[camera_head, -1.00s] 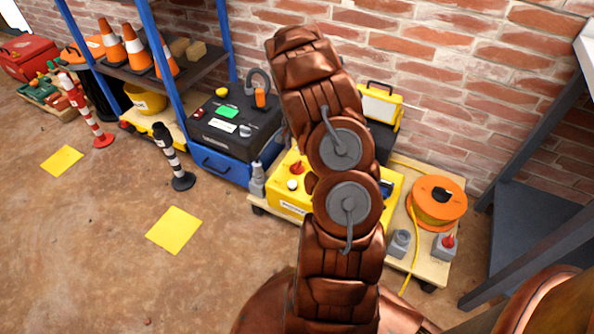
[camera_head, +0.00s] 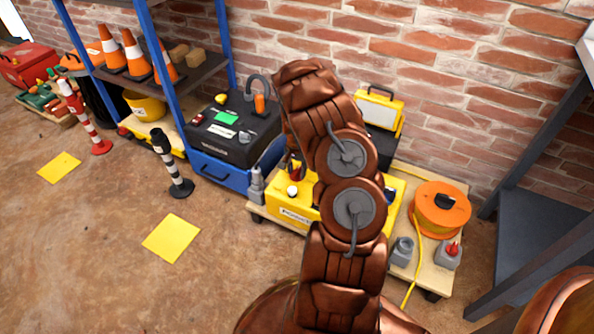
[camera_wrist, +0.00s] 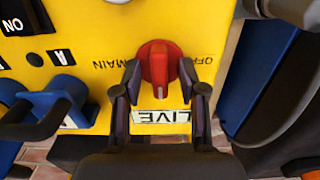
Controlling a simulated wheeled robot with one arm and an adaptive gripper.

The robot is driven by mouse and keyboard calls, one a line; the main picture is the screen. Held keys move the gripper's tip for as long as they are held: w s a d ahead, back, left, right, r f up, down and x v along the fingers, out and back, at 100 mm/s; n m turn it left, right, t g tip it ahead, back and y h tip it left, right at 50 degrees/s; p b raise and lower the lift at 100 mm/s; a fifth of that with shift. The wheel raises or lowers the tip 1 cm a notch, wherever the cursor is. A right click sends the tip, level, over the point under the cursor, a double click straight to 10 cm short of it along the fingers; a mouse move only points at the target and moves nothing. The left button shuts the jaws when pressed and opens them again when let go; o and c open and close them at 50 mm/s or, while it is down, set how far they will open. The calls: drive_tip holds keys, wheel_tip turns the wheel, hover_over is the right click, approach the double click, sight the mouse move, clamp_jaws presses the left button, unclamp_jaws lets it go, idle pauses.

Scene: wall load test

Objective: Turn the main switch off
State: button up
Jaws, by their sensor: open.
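The main switch is a red rotary knob (camera_wrist: 159,63) on a yellow panel (camera_wrist: 95,25). In the wrist view its grip runs up and down, its lower end toward a white LIVE label (camera_wrist: 160,117). The upside-down words MAIN and OFF lie left and right of it. My gripper (camera_wrist: 160,72) is open, one finger on each side of the knob; I cannot tell whether they touch it. In the head view the knob (camera_head: 295,172) shows on the yellow power box (camera_head: 275,200), partly hidden by my gripper and arm.
The box stands on a wooden dolly (camera_head: 405,265) with an orange cable reel (camera_head: 441,207). A black-topped blue case (camera_head: 225,175) stands to the left, a brick wall behind. Floor at front left is mostly clear.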

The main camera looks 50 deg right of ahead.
drive_tip(key=shift+c, duration=0.3)
clamp_jaws()
drive_tip(key=shift+r+n+p, duration=0.2)
drive_tip(key=shift+n+p, duration=0.2)
drive_tip(key=shift+p, duration=0.15)
drive_tip(key=shift+a+r+n+p, duration=0.1)
drive_tip(key=shift+a+n+p, duration=0.05)
drive_tip(key=shift+n+p, duration=0.95)
drive_tip(key=n+p, duration=0.5)
drive_tip(key=n, duration=0.1)
drive_tip(key=n+p, duration=0.1)
drive_tip(key=n, duration=0.3)
drive_tip(key=shift+n+p, duration=0.3)
drive_tip(key=shift+p, duration=0.1)
drive_tip(key=n, duration=0.4)
drive_tip(key=shift+f+b, duration=0.2)
drive_tip(key=shift+b, duration=0.1)
drive_tip(key=shift+n, duration=0.3)
